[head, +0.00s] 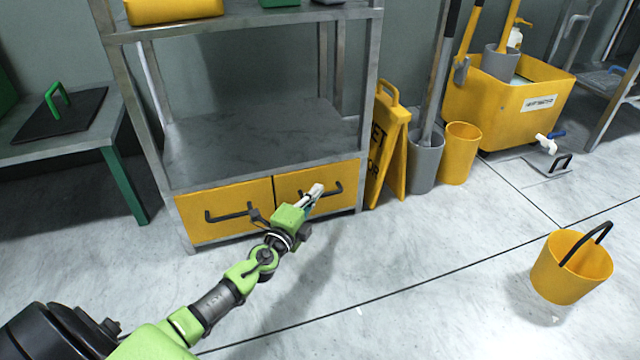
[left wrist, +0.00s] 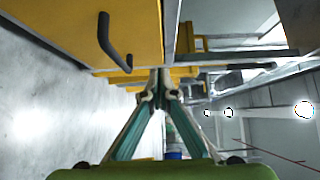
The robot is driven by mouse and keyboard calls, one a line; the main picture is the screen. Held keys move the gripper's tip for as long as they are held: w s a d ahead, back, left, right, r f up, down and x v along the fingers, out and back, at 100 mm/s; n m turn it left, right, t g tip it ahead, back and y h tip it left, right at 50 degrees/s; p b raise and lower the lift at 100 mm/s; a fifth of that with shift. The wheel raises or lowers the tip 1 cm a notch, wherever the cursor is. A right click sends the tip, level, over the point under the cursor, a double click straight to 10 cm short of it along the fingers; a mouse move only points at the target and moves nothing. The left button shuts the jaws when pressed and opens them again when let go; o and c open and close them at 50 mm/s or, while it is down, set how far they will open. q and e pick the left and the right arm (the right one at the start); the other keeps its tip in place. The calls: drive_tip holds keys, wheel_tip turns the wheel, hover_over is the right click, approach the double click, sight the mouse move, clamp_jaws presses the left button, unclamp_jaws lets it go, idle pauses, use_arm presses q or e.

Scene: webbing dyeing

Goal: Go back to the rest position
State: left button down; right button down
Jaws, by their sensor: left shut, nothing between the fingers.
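My left gripper (head: 314,194) reaches in from the lower left in the head view. It is shut and empty, with its fingertips in front of the right yellow drawer (head: 290,182) of the metal shelf unit, near that drawer's black handle (head: 335,189). I cannot tell from the head view whether it touches the drawer. In the left wrist view the fingertips (left wrist: 160,85) meet, and a black handle (left wrist: 110,42) on a yellow front is at the upper left. My right gripper is not in view.
The metal shelf unit (head: 265,140) stands ahead, with a left yellow drawer (head: 225,212). A yellow floor sign (head: 388,150), grey bin (head: 425,160) and yellow bin (head: 459,153) stand to its right. A yellow bucket (head: 568,270) is on the floor at right. The floor between is clear.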

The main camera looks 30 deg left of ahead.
use_arm(q)
drive_tip(key=s, duration=0.5)
drive_tip(key=shift+s+d, duration=0.25)
drive_tip(key=shift+s, duration=0.15)
